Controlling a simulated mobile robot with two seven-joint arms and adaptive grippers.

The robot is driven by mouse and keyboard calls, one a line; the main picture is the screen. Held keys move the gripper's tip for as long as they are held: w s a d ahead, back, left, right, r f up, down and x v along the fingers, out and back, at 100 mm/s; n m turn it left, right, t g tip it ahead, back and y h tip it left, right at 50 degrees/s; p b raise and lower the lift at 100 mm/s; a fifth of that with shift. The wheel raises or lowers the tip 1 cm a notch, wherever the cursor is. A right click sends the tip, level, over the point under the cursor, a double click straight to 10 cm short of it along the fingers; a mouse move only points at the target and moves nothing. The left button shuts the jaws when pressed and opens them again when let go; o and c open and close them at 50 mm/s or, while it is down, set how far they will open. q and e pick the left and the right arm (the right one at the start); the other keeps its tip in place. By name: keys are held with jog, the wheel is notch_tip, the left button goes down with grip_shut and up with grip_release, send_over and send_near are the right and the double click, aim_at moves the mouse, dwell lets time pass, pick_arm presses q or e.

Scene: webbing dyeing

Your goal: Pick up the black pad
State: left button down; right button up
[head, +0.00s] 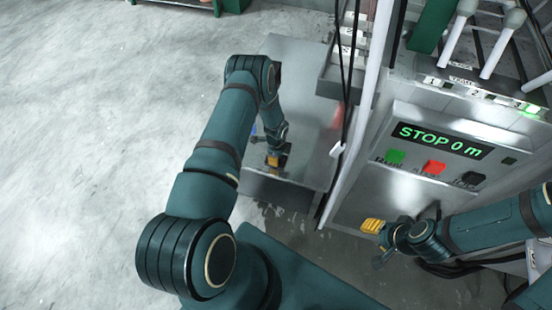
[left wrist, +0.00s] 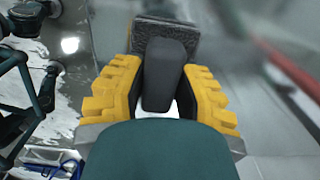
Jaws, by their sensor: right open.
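In the left wrist view a black rough-faced pad (left wrist: 190,37) lies just beyond the fingertips, with a smooth dark grey handle-like part (left wrist: 163,75) reaching back between the fingers. My left gripper (left wrist: 163,62) has its yellow fingers on either side of this part, very close to it. I cannot tell whether they press on it. In the head view my left gripper (head: 277,160) points down over the grey metal table (head: 305,60), and the pad is not clear there. My right gripper (head: 372,226) is open and empty in front of the machine panel.
The machine (head: 430,200) at right has a STOP 0 m display (head: 440,140) and green, red and black buttons. A small blue thing (head: 254,130) is partly hidden by my left arm. The floor at left is clear.

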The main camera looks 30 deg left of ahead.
pick_arm(q)
jog(key=shift+s, duration=0.1)
notch_tip(320, 180, up, 10)
jog(key=p, duration=0.2)
jog(key=shift+p, duration=0.3)
jog(key=c, duration=1.3)
grip_release()
jog(key=c, duration=0.4)
